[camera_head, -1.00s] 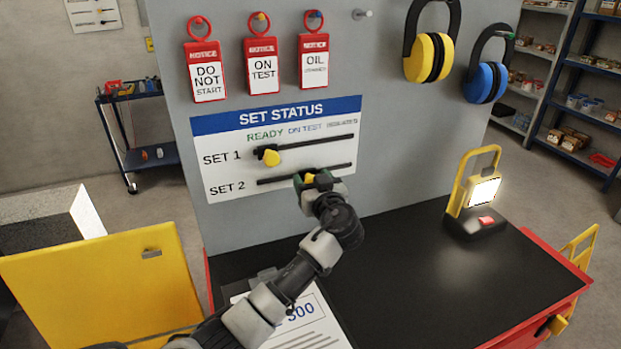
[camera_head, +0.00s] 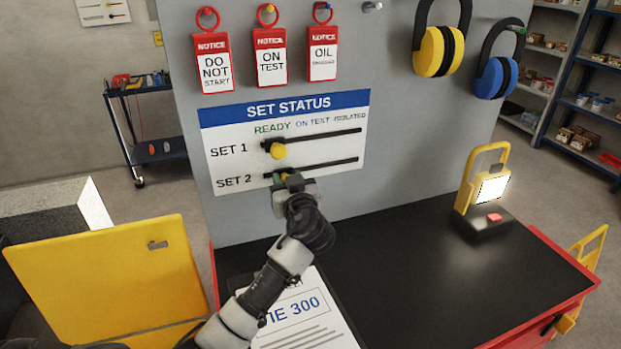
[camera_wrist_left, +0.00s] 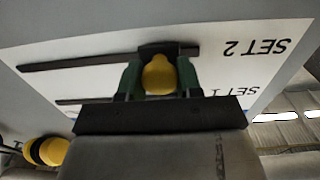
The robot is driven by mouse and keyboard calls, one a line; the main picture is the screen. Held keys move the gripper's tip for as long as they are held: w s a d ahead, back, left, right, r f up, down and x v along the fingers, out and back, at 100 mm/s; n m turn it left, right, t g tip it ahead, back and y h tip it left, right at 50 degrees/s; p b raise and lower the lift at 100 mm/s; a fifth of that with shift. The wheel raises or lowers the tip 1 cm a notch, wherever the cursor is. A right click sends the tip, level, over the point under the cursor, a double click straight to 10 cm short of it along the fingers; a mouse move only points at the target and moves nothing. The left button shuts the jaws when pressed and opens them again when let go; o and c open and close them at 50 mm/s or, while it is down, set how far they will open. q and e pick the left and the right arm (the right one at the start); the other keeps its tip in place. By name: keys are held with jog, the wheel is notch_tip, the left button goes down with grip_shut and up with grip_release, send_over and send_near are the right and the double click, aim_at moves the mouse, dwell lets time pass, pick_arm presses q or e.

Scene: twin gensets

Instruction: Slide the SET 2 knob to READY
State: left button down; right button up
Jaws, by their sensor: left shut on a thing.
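The SET STATUS board (camera_head: 225,165) hangs on the grey panel, with READY, ON TEST and ISOLATED printed left to right. My left gripper (camera_head: 284,181) is at the left part of the SET 2 slot (camera_head: 335,165), roughly below READY. It hides most of the SET 2 knob in the head view. In the left wrist view, the yellow SET 2 knob (camera_wrist_left: 159,76) sits between the two green fingers, near the slot end beside the SET 2 label. The yellow SET 1 knob (camera_head: 278,151) is in the slot above, below READY. My right gripper is out of view.
Red notice tags (camera_head: 270,62) and ear defenders (camera_head: 442,50) hang above the board. A black bench top (camera_head: 420,270) below carries a lit yellow work lamp (camera_head: 485,190) and a printed sheet (camera_head: 305,315). A yellow panel (camera_head: 105,275) stands at left.

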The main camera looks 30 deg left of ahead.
pick_arm(q)
jog(key=shift+s+a, duration=0.55)
jog(key=shift+s, duration=0.05)
jog(key=c, duration=1.1)
grip_release()
jog(key=o, duration=0.3)
jog(key=shift+s+a, duration=0.2)
jog(key=shift+o, duration=0.2)
jog(key=shift+d, duration=0.15)
